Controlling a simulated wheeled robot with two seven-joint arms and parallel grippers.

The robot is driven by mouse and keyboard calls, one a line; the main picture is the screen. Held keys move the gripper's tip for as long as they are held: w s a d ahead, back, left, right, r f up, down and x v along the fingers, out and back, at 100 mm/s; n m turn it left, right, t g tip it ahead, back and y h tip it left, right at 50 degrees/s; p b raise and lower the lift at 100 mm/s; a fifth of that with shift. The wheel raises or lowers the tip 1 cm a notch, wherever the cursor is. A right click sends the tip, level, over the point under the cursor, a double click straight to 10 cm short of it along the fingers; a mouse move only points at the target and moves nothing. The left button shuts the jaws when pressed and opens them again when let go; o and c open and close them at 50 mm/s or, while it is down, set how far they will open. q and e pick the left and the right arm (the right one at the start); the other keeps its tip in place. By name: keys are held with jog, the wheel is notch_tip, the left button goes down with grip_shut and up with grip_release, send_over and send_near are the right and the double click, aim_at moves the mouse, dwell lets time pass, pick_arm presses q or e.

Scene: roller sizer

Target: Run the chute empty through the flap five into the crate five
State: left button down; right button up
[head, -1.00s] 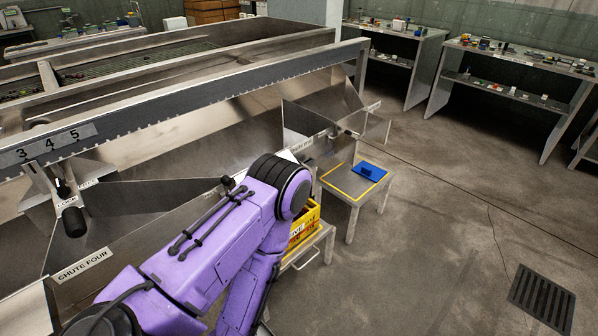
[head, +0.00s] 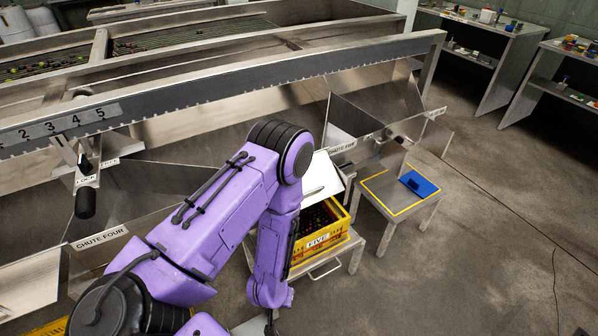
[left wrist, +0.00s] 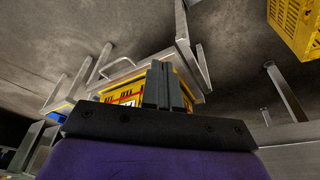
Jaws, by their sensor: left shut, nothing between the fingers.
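Crate five (head: 318,243) is a yellow crate labelled FIVE, with dark round fruit inside, on a small metal stand. A pale sloping plate (head: 320,178) lies above its back edge; I cannot tell whether this is flap five. The chute five label (head: 342,147) shows just behind it, and my purple left arm covers part of the chute and the crate's left side. In the left wrist view my left gripper (left wrist: 164,68) is shut and empty, its fingers overlapping the yellow crate (left wrist: 125,98) beyond them. My right gripper is not in view.
A stand with a yellow-edged top and a blue item (head: 418,183) stands right of crate five. The chute four label (head: 102,237) and a black-handled lock lever (head: 86,203) are at left. Another yellow crate (left wrist: 296,25) shows in the wrist view.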

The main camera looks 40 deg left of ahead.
pick_arm(q)
jog(key=w+r+m+h, duration=0.2)
jog(key=w+r+m, duration=0.15)
jog(key=w, duration=1.15)
notch_tip(320, 180, up, 26)
jog(key=r+m+g+p, duration=0.1)
jog(key=m+g+p, duration=0.15)
jog(key=m, duration=0.35)
send_over(313, 183)
jog(key=s+d, duration=0.2)
jog(key=s, duration=0.2)
jog(key=f, duration=0.9)
jog(key=f+p, duration=0.1)
jog(key=f, duration=0.4)
jog(key=shift+d, duration=0.4)
jog(key=shift+s+f, duration=0.1)
